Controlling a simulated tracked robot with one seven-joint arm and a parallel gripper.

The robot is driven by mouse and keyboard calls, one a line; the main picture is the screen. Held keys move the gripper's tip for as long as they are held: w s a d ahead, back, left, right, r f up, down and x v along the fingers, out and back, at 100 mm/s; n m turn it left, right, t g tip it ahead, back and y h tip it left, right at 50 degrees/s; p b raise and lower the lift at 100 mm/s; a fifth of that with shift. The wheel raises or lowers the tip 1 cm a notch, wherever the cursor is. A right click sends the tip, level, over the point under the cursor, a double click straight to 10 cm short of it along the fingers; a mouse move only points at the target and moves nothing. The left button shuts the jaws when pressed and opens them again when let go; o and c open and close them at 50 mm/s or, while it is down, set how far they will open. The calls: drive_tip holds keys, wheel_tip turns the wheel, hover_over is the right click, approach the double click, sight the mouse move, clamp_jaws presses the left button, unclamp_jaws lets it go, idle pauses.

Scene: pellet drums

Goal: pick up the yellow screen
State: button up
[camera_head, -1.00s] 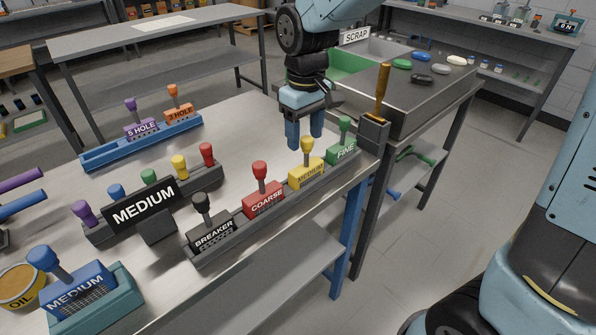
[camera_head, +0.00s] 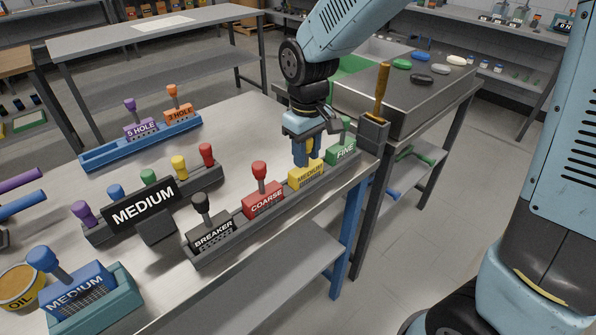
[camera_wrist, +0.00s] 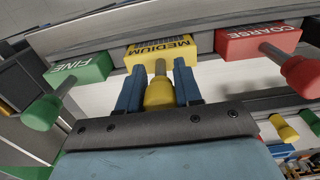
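The yellow screen (camera_head: 307,176), a block marked MEDIUM with an upright knobbed handle, sits in the grey rack (camera_head: 228,246) between the red COARSE screen (camera_head: 263,201) and the green FINE screen (camera_head: 342,152). My gripper (camera_head: 307,160) is above it, pointing down, with its blue fingers shut on the handle. In the wrist view the yellow knob (camera_wrist: 159,93) fills the gap between the fingers, and the yellow block's face (camera_wrist: 161,50) shows beyond. In the head view the fingers hide most of the handle.
The black BREAKER screen (camera_head: 211,235) stands at the rack's near end. A grey holder with an orange-handled tool (camera_head: 382,92) is close right of the FINE screen. A blue rack (camera_head: 150,146) and a MEDIUM sign (camera_head: 143,204) stand left. The bench top behind my gripper is clear.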

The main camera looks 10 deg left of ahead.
clamp_jaws()
idle(0.4)
